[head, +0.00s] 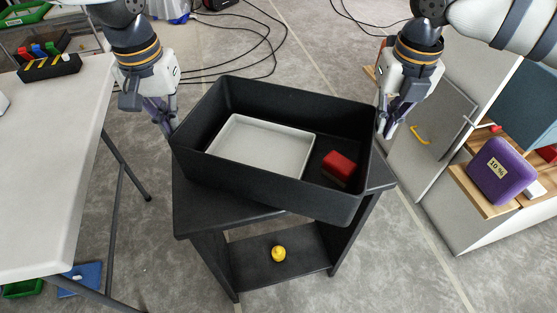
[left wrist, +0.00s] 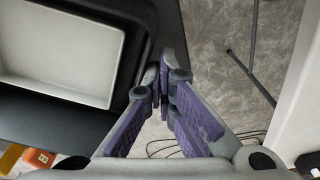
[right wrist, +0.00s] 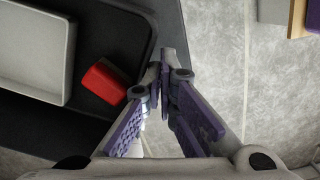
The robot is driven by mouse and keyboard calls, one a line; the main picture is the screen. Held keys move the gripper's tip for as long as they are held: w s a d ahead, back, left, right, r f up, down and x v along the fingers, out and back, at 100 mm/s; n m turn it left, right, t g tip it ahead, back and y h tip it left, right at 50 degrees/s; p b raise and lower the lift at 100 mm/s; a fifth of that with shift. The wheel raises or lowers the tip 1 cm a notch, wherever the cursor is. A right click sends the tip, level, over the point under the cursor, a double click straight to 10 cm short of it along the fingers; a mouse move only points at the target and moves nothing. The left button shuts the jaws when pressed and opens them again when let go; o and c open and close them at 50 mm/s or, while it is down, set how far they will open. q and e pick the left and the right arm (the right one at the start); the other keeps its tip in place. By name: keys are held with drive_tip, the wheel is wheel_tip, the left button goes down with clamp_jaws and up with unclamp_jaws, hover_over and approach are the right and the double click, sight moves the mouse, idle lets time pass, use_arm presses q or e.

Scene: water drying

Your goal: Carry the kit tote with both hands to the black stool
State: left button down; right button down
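The kit tote (head: 275,192) is a black open box holding a white tray (head: 255,150) and a red block (head: 339,167). It is directly over the black stool (head: 210,210), turned at an angle to the stool top; I cannot tell whether its base fully rests there. My left gripper (head: 165,127) is at the tote's left wall, with its fingertips close together at the rim (left wrist: 150,35) in the left wrist view. My right gripper (head: 382,130) is likewise at the right wall. Both look shut on the rim, though the contact is partly hidden.
A yellow round object (head: 278,254) lies on the stool's lower shelf. A white table (head: 50,170) stands close on the left. A cabinet (head: 430,130) with a purple box (head: 500,172) stands on the right. Cables (head: 265,50) lie on the floor behind.

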use_arm(q)
drive_tip(key=c, duration=2.1)
unclamp_jaws()
drive_tip(key=shift+a+r, duration=0.15)
drive_tip(key=shift+a, duration=0.1)
drive_tip(key=shift+o, duration=0.8)
drive_tip(key=shift+a, duration=0.4)
use_arm(e)
drive_tip(key=shift+d+r, duration=0.1)
drive_tip(key=shift+d, duration=0.7)
use_arm(q)
drive_tip(key=shift+s, duration=0.1)
use_arm(e)
drive_tip(key=c, duration=1.9)
unclamp_jaws()
drive_tip(key=shift+d, duration=0.1)
use_arm(q)
wheel_tip(320, 180, up, 12)
drive_tip(key=shift+s+a, duration=0.15)
drive_tip(key=shift+s, duration=0.3)
use_arm(e)
wheel_tip(320, 180, up, 12)
drive_tip(key=s, duration=0.1)
